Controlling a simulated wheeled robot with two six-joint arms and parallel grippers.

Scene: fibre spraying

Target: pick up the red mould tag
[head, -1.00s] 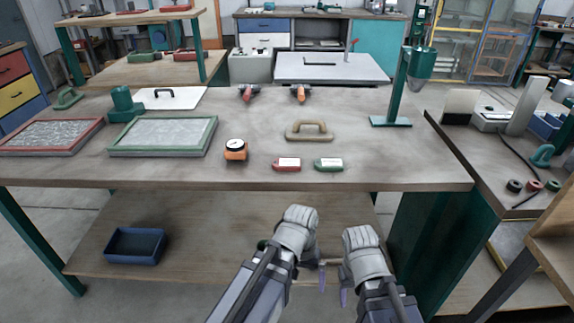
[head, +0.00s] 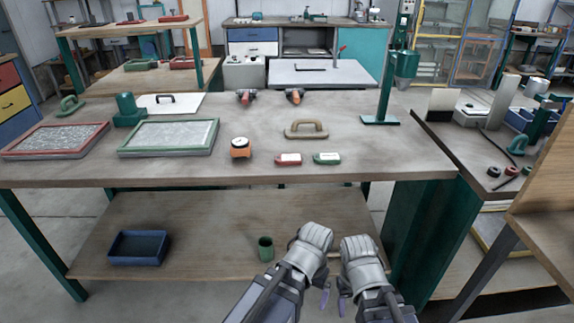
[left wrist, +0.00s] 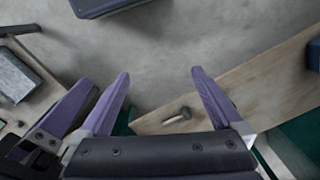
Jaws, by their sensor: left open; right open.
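The red mould tag (head: 288,159) lies near the front edge of the workbench in the head view, with a pale label on top. A green tag (head: 327,158) lies just to its right. My left gripper (head: 325,290) is low in front of the bench, well short of the red tag. In the left wrist view its purple fingers (left wrist: 160,85) are spread with nothing between them, over floor and wood. My right gripper (head: 343,298) is close beside it to the right, also apart from the tags. Its fingers are small in view, and nothing shows in them.
An orange gauge (head: 240,148) and a beige-handled float (head: 306,129) stand near the tags. Framed red (head: 52,155) and green (head: 123,152) moulds lie at left. The lower shelf (head: 200,225) holds a blue bin (head: 138,262) and a green cup (head: 265,248). The bench front around the tags is clear.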

